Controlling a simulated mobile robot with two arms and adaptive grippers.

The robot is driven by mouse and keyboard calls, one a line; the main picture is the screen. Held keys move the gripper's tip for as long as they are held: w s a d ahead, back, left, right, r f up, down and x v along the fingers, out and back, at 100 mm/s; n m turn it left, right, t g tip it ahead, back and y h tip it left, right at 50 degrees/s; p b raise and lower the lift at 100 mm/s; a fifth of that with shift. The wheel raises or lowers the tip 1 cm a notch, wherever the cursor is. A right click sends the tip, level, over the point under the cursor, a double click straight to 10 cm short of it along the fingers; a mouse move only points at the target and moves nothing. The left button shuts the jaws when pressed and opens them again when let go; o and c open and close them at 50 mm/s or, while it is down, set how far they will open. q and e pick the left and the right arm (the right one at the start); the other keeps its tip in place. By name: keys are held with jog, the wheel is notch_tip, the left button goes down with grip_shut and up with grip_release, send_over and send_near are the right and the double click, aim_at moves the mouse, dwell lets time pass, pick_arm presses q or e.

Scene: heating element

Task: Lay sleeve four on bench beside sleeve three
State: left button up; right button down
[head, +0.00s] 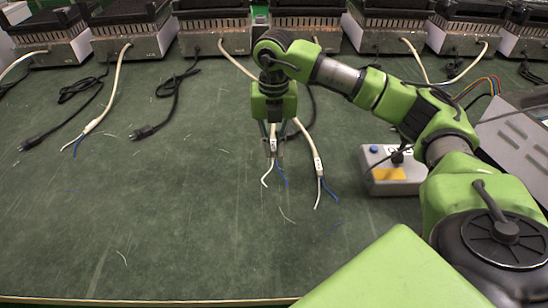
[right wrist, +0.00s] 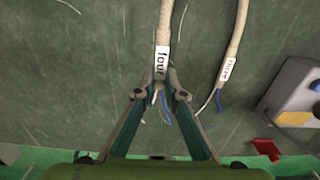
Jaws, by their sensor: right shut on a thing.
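Sleeve four, a pale cable sleeve (right wrist: 167,20) with a white "four" label, runs to the tips of my right gripper (right wrist: 161,88). The gripper is shut on it just below the label. White and blue wire ends stick out past the fingers. In the head view the right gripper (head: 272,133) points down at the bench, and the wires of sleeve four (head: 269,174) hang below it. Sleeve three (right wrist: 235,35), labelled "three", lies to the right, apart from sleeve four; it also shows in the head view (head: 309,146). I cannot tell how high sleeve four is above the bench. My left gripper is not seen.
The green bench (head: 180,220) is clear in front. Another sleeve (head: 98,118) and black plugs (head: 150,130) lie to the left. A grey control box (head: 392,170) stands right of sleeve three. Several heater units (head: 130,38) line the back.

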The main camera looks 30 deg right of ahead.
aim_at(273, 156)
jog(key=shift+w+d+f, duration=0.3)
jog(key=shift+w+f, duration=0.25)
jog(key=shift+f, duration=0.3)
pick_arm(q)
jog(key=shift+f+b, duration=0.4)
jog(key=shift+b, duration=0.15)
pick_arm(e)
jog(key=shift+w+d+f, duration=0.1)
jog(key=shift+w+f, duration=0.05)
jog(key=shift+f, duration=1.6)
jog(key=c, duration=2.1)
grip_release()
jog(key=shift+f, duration=0.1)
notch_tip(273, 156, up, 6)
jog(key=shift+f+p, duration=0.1)
jog(key=shift+p, duration=0.6)
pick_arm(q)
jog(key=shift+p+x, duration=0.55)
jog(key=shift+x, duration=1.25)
pick_arm(e)
jog(key=shift+r, duration=3.25)
